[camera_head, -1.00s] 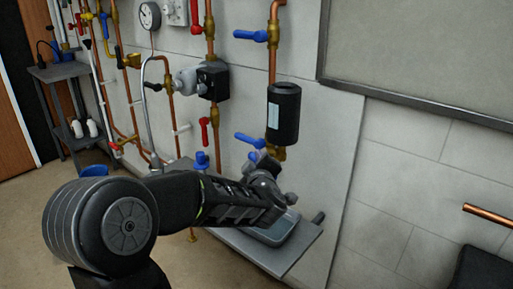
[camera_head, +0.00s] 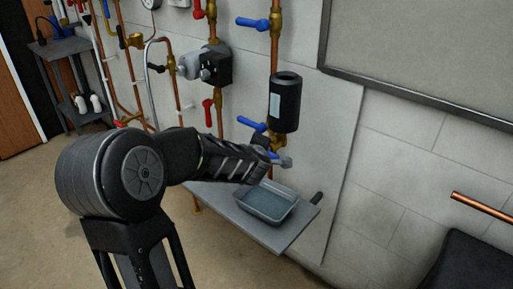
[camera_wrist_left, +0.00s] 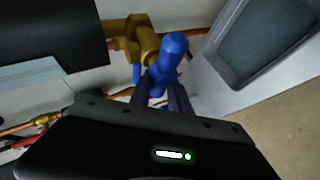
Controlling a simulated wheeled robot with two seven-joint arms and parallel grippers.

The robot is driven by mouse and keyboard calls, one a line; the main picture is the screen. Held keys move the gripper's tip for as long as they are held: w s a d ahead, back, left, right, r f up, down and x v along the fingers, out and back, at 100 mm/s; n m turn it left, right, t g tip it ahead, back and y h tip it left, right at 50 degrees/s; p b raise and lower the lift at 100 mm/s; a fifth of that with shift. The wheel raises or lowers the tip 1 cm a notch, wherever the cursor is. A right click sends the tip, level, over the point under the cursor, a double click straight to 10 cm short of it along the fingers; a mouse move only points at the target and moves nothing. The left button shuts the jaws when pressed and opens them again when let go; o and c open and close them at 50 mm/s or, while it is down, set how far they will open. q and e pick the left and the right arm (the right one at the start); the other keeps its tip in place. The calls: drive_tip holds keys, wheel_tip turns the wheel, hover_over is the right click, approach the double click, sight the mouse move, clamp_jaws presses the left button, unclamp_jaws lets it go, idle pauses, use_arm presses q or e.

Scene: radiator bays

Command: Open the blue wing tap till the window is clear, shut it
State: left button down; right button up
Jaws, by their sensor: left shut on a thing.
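The blue wing tap (camera_wrist_left: 172,52) sits on a brass fitting (camera_wrist_left: 135,42) in the left wrist view. My left gripper (camera_wrist_left: 166,98) is shut on its blue handle. In the head view my left gripper (camera_head: 280,160) is below the black cylinder (camera_head: 285,103), and mostly hides the tap. Whether water flows from the tap cannot be told. My right gripper is not in view.
A grey tray (camera_head: 268,206) stands on a shelf (camera_head: 300,232) below the gripper. Blue lever handles (camera_head: 252,23) (camera_head: 251,124) and a red lever (camera_head: 208,112) stick out from the copper pipes nearby. A grey-black pump (camera_head: 215,66) is left of the cylinder.

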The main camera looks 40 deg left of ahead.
use_arm(q)
drive_tip(key=shift+w+d+f, duration=0.15)
drive_tip(key=shift+d, duration=0.15)
drive_tip(key=c, duration=1.3)
unclamp_jaws()
drive_tip(key=shift+a, duration=0.1)
drive_tip(key=shift+s+d+r, duration=0.2)
drive_tip(key=shift+s+r, duration=0.1)
drive_tip(key=shift+r, duration=0.15)
drive_tip(key=p+v, duration=0.2)
drive_tip(key=v, duration=0.4)
drive_tip(key=shift+s+d+r, duration=0.1)
drive_tip(key=shift+s+d, duration=0.2)
